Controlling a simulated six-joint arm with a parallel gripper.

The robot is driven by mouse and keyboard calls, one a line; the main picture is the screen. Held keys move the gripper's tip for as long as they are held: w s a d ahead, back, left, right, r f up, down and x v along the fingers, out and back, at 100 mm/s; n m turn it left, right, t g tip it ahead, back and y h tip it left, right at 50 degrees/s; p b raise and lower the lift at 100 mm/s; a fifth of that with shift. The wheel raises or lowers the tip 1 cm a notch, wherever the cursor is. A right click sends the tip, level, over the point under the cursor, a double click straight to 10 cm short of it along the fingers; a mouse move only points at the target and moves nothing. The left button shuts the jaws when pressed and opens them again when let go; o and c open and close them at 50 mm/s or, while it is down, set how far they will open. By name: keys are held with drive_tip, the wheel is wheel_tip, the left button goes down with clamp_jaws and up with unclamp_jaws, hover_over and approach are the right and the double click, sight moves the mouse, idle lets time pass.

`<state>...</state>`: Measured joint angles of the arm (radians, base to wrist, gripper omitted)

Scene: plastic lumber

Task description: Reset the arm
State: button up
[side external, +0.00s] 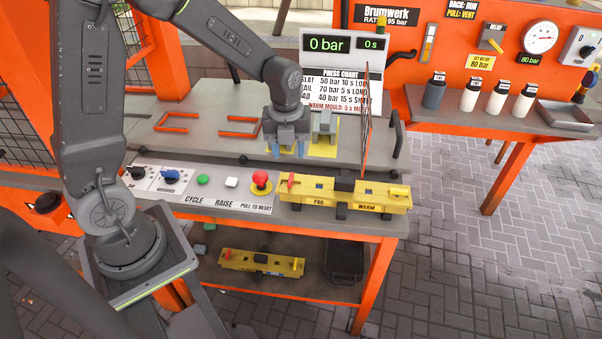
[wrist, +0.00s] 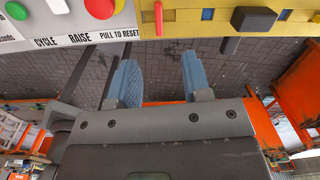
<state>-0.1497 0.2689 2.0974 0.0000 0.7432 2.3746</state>
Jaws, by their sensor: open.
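The panel (side external: 215,198) carries a green CYCLE button (side external: 203,180), a white RAISE button (side external: 232,183) and a red mushroom button (side external: 261,178) marked PULL TO RESET.
A yellow mould (side external: 320,193) labelled PAD and WARM lies along the front edge. Another yellow mould (side external: 262,263) sits on the lower shelf beside a black tray (side external: 345,261). A display (side external: 325,43) reads 0 bar. An orange bench (side external: 440,112) with bottles stands at right.

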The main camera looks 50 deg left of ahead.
drive_tip(key=s+d+r+n+t, duration=0.2)
drive_tip(key=s+r+n, duration=0.5)
drive_tip(key=n, duration=0.5)
drive_tip(key=s+d+r+n+t, duration=0.3)
drive_tip(key=s+r+n, duration=0.5)
drive_tip(key=n, duration=0.5)
drive_tip(key=shift+s+d+n, duration=0.25)
drive_tip(key=shift+s+n, duration=0.05)
drive_tip(key=shift+s, duration=0.3)
